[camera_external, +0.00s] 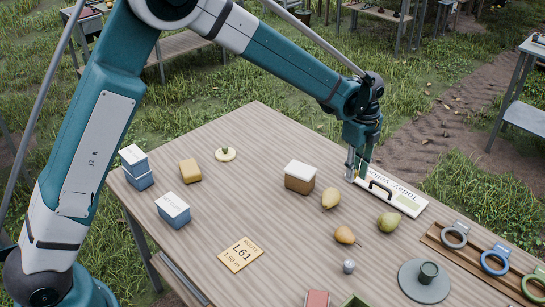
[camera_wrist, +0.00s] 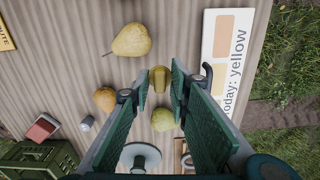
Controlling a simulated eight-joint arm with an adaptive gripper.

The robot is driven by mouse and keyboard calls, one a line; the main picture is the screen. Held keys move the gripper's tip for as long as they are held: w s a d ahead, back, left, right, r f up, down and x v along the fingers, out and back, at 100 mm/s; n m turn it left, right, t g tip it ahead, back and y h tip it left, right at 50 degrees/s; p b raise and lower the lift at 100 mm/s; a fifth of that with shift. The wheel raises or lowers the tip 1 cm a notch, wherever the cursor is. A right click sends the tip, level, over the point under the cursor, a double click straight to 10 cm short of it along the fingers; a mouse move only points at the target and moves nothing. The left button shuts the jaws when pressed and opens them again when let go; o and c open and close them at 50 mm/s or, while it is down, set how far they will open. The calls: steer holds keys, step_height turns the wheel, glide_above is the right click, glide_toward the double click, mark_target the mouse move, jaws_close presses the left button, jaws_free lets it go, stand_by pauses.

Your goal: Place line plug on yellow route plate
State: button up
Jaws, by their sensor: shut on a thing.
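My gripper (camera_external: 358,178) is over the far right of the table, beside the white "Today: yellow" sign (camera_external: 408,203). In the wrist view its two green-padded fingers (camera_wrist: 160,82) are shut on a small olive-yellow piece (camera_wrist: 159,78), which looks like the line plug. The fingers hide part of it, and its height above the table is hard to tell. The yellow route plate (camera_external: 240,254), marked "ROUTE L61 1.90 m", lies flat at the front left of the table with nothing on it. Its edge also shows at the wrist view's top left (camera_wrist: 5,38).
A white-lidded box (camera_external: 299,177), yellow block (camera_external: 190,170) and blue-white boxes (camera_external: 173,209) stand farther left. A grey disc (camera_external: 408,280) and ring rack (camera_external: 478,263) are right. Wood around the plate is clear.

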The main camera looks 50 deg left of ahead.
steer(key=s+a+r+b, duration=0.1)
steer(key=s+a, duration=0.1)
steer(key=s, duration=0.7)
steer(key=s+a+r+b, duration=0.1)
steer(key=s+a, duration=0.2)
steer(key=s, duration=0.7)
steer(key=n+b, duration=0.1)
glide_above(242, 255)
step_height(242, 255, down, 2)
steer(key=shift+f, duration=0.1)
steer(key=shift+f, duration=0.1)
steer(key=shift+f+b, duration=0.75)
steer(key=shift+f, duration=2.1)
steer(key=shift+f+b, duration=0.6)
steer(key=shift+f, duration=1.5)
steer(key=shift+f, duration=0.1)
